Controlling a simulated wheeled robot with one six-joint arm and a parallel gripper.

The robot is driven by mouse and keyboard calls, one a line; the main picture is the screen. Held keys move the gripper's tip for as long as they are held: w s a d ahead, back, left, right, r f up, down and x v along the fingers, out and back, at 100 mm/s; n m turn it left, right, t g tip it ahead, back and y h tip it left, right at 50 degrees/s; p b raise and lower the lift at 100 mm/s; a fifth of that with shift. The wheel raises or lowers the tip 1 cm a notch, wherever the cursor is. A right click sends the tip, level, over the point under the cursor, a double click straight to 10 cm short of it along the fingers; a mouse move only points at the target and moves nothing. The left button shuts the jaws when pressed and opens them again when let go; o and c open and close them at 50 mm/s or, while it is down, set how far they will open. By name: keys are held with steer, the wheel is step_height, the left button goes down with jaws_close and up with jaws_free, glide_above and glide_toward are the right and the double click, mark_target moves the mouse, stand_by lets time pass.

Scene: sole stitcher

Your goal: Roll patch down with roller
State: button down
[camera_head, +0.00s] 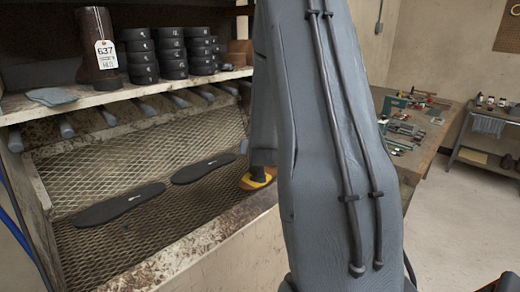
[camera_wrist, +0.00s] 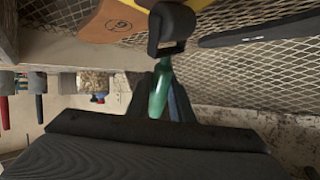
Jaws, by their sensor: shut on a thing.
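My gripper (camera_wrist: 160,108) is shut on the green handle of a roller (camera_wrist: 160,85). The roller's black drum (camera_wrist: 172,22) is at the top of the wrist view. Just beyond it are a tan, stamped piece (camera_wrist: 112,22), perhaps the patch, and a yellow piece (camera_wrist: 150,3) cut by the frame edge. I cannot tell whether the drum touches them. In the head view, a yellow-orange piece (camera_head: 257,180) lies on the mesh beside my arm, partly covered by a dark part. My arm hides the gripper and roller there.
Black soles lie on the mesh (camera_head: 120,203) (camera_head: 203,168), and another shows in the wrist view (camera_wrist: 260,30). A shelf above holds a brown tagged boot (camera_head: 97,45) and stacked black rolls (camera_head: 172,50). A tool bench (camera_head: 425,140) stands right, with clear floor beside it.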

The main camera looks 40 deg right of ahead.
steer(key=shift+w, duration=0.2)
steer(key=shift+w+a, duration=0.2)
steer(key=shift+w, duration=0.3)
steer(key=shift+s+d, duration=0.1)
steer(key=shift+s, duration=0.05)
steer(key=shift+s+d+f, duration=0.1)
steer(key=shift+s, duration=0.3)
steer(key=shift+s, duration=0.15)
steer(key=shift+s+f, duration=0.15)
steer(key=shift+s, duration=0.3)
steer(key=shift+w, duration=0.1)
